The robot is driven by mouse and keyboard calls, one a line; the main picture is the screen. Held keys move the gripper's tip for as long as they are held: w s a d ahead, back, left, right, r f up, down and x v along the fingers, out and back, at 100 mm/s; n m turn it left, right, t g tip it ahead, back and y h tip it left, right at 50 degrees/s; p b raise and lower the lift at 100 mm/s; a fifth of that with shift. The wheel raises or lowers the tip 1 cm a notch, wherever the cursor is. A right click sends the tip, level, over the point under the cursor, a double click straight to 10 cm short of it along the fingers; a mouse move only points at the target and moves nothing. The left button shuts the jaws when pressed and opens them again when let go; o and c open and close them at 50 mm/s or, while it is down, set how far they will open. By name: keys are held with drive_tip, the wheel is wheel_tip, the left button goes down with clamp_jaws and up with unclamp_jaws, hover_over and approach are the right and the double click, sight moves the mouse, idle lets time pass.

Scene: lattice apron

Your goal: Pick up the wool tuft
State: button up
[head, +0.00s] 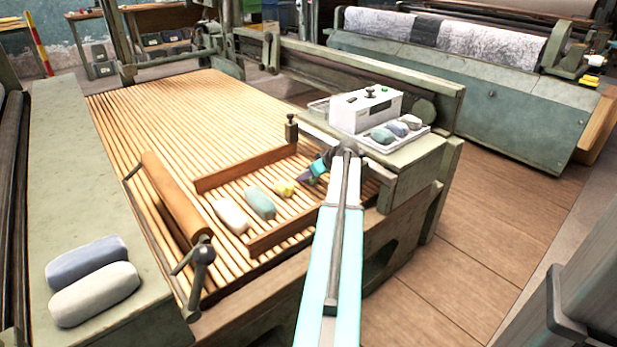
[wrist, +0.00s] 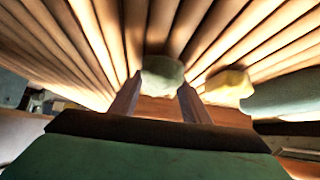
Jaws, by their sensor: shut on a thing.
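A small grey-green wool tuft (wrist: 162,72) sits between my two fingertips in the wrist view. My gripper (wrist: 158,98) is shut on it, one finger on each side. In the head view my gripper (head: 314,174) is low over the slatted lattice, at the near right end; the tuft is mostly hidden there by the gripper. A small yellow tuft (head: 284,188) lies just left of my gripper; it also shows in the wrist view (wrist: 229,86). I cannot tell whether the held tuft touches the slats.
A blue-green roll (head: 260,202) and a pale pink roll (head: 230,215) lie on the slatted lattice (head: 170,115) between wooden rails (head: 245,168). A white control box (head: 366,109) and tray of small pieces stand right. Two grey rolls (head: 90,278) lie on the left ledge.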

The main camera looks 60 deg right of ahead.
wheel_tip(320, 180, up, 17)
drive_tip(key=p, duration=0.3)
drive_tip(key=shift+p, duration=0.4)
drive_tip(key=shift+r, duration=0.1)
